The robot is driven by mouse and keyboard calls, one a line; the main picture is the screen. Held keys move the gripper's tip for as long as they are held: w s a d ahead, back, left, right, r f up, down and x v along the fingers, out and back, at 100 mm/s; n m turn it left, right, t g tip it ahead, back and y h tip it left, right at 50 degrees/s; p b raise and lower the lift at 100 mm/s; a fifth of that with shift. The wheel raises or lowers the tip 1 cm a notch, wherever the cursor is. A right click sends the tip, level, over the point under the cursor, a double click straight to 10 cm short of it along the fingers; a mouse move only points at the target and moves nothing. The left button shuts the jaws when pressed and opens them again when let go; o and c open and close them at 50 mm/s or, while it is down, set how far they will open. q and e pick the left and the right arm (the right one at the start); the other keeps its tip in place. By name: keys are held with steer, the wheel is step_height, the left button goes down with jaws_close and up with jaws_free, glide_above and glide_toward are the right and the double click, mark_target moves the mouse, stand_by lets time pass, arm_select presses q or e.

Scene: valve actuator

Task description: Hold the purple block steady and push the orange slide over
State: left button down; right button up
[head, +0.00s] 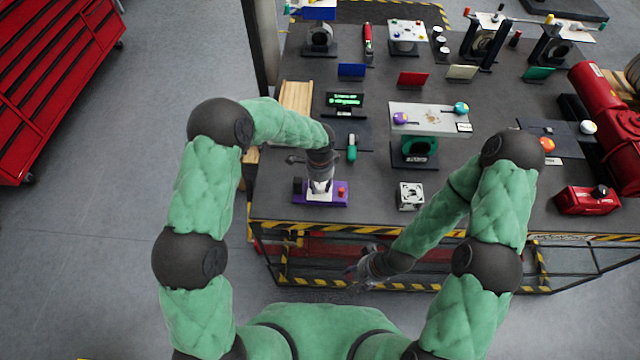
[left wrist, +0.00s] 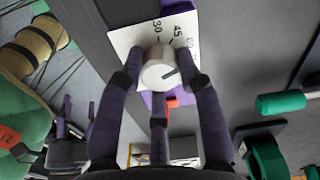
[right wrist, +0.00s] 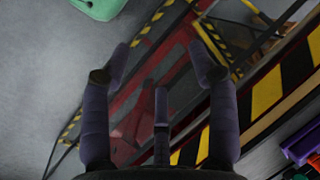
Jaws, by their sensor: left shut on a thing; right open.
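The purple block (head: 310,200) lies near the front edge of the table, with a small orange slide (head: 341,191) on its right part. In the left wrist view, a white plate with angle marks (left wrist: 125,40) and a pale round knob (left wrist: 160,68) sit on the purple block (left wrist: 180,4); the orange slide (left wrist: 171,103) shows partly behind the fingers. My left gripper (head: 320,184) is over the block, its fingers (left wrist: 165,78) closed around the knob. My right gripper (head: 362,272) is open and empty, in front of the table edge and apart from the block.
A white fan-like cube (head: 411,196) stands right of the block. A green-handled tool (head: 352,147) lies behind it. A stand with coloured knobs (head: 430,117) and a red box (head: 587,200) are further right. The striped table edge (right wrist: 265,90) is beside my right gripper.

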steer(key=shift+w+r, duration=0.15)
steer(key=c, duration=0.9)
steer(key=w+r+m+t, duration=0.1)
steer(key=r+m, duration=0.1)
steer(key=w+a+r+m+t, duration=0.1)
steer(key=w+r+m, duration=0.1)
steer(key=r, duration=0.1)
steer(key=w+r+m+t+h, duration=0.1)
steer(key=w+r+m+t, duration=0.1)
steer(key=shift+w+a+r, duration=0.2)
steer(key=shift+w+a, duration=0.05)
steer(key=shift+a, duration=0.05)
jaws_close()
step_height(320, 180, up, 10)
steer(key=w+a+m+t, duration=0.1)
steer(key=w+m+t, duration=0.2)
steer(key=m, duration=0.3)
steer(key=shift+f+m+t+h, duration=0.2)
steer(key=shift+m+t+h, duration=0.2)
steer(key=shift+t, duration=0.5)
